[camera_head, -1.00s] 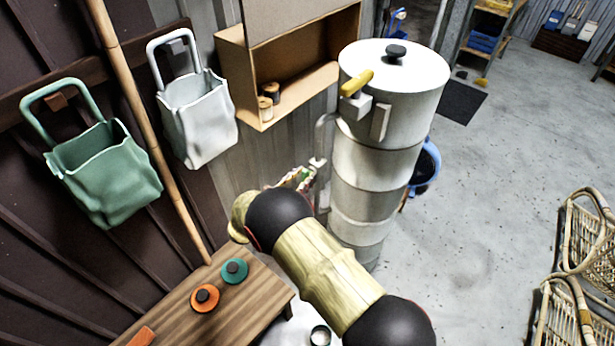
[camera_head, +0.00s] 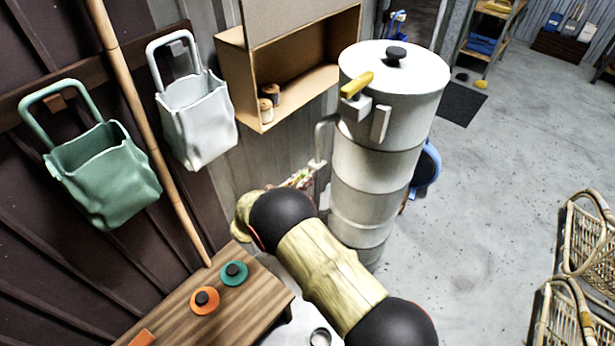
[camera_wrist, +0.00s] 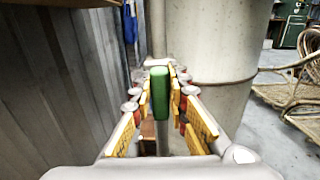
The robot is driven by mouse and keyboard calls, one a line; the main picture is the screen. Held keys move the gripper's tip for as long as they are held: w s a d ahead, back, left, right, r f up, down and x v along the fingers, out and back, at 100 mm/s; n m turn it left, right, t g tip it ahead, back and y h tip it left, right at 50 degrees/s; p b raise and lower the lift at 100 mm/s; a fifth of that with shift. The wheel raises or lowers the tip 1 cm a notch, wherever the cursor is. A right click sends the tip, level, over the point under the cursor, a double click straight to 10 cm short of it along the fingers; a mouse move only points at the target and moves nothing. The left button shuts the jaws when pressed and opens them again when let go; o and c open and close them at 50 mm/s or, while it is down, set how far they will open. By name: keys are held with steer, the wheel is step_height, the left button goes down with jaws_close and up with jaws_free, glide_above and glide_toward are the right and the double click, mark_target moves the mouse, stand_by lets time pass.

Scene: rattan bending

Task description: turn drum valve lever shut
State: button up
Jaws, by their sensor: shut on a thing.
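A lever with a green grip (camera_wrist: 160,92) stands upright in the middle of the wrist view. My gripper (camera_wrist: 163,84) has its yellow-padded fingers on either side of the grip and is shut on it. In the head view my gripper (camera_head: 303,179) shows only in part beyond my arm, beside the lower drum wall. The tall pale drum (camera_head: 378,165) stands just right of it and also fills the upper middle of the wrist view (camera_wrist: 210,45). The lever itself cannot be made out in the head view.
A yellow handle (camera_head: 357,84) sticks out near the drum's lid. A wooden bench (camera_head: 215,305) with orange and green knobs stands lower left.

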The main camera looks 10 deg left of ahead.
steer(key=shift+d+n+p, duration=0.1)
steer(key=shift+n+p, duration=0.3)
steer(key=shift+p, duration=0.05)
jaws_close()
steer(key=n+p, duration=0.2)
steer(key=shift+n, duration=0.4)
steer(key=n+p, duration=0.2)
steer(key=n, duration=0.1)
steer(key=n+p, duration=0.1)
steer(key=shift+a+f+n, duration=0.2)
steer(key=shift+f+n, duration=0.1)
steer(key=n+p, duration=0.1)
steer(key=n, duration=0.1)
steer(key=n+p, duration=0.1)
steer(key=n, duration=0.1)
steer(key=shift+w+a+f+n, duration=0.1)
steer(key=shift+f+n, duration=0.05)
steer(key=shift+n, duration=0.15)
steer(key=n+p, duration=0.1)
steer(key=n, duration=0.3)
steer(key=shift+f+n, duration=0.15)
steer(key=shift+n, duration=0.25)
steer(key=shift+w+a, duration=0.1)
steer(key=o, duration=0.5)
jaws_free()
steer(key=o, duration=0.4)
steer(key=shift+c, duration=0.2)
